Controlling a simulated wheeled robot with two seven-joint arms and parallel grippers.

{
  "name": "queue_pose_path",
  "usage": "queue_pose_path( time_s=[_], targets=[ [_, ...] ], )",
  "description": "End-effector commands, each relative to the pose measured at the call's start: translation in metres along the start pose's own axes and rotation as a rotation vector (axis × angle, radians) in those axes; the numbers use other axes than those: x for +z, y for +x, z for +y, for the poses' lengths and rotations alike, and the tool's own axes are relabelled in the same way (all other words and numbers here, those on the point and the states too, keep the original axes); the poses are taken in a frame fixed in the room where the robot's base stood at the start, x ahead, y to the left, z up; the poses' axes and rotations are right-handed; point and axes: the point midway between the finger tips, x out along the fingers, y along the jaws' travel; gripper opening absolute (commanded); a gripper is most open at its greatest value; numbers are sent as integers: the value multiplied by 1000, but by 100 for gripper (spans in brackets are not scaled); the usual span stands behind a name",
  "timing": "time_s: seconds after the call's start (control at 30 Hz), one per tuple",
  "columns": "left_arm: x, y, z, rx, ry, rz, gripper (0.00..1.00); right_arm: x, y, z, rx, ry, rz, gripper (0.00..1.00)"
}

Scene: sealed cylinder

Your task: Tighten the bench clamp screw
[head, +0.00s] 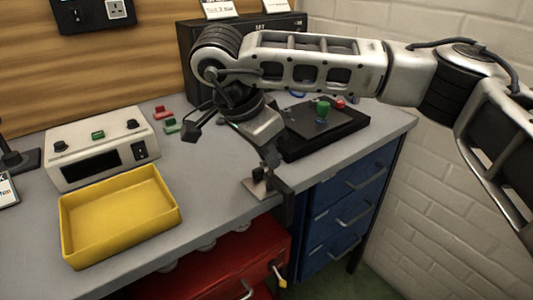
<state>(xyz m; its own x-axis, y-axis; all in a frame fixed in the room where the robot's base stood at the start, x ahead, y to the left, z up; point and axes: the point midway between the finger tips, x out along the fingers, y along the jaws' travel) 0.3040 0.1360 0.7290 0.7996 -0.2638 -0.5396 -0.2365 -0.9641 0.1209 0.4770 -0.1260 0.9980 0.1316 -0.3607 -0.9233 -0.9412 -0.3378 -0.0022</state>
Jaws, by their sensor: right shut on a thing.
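The bench clamp (286,207) is fixed at the front edge of the grey bench, with a pale plate (257,189) lying on the bench top beside it. My right gripper (271,165) reaches down from above and is shut on the upper part of the clamp. The fingers and wrist cover much of that part, so the screw itself cannot be made out clearly. My left gripper is not in view.
A yellow tray (120,217) stands at front left, with a white control box (100,148) behind it. Red drawers (225,268) and blue drawers (345,210) are below. A brick wall bounds the right.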

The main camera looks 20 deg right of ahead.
Motion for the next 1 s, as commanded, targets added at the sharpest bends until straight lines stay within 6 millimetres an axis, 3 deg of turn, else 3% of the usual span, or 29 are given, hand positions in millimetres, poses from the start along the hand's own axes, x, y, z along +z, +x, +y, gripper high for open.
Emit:
queue_pose_path(
  time_s=[0.5,0.53,0.6,1.0],
  targets=[
    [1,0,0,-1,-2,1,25,4,4,2,3,-29,-6,0],
    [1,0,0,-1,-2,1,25,4,4,2,3,-29,-5,15],
    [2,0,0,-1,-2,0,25,4,4,2,2,-28,-5,35],
    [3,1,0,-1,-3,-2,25,1,-7,0,-6,-20,-2,35]
  ],
)
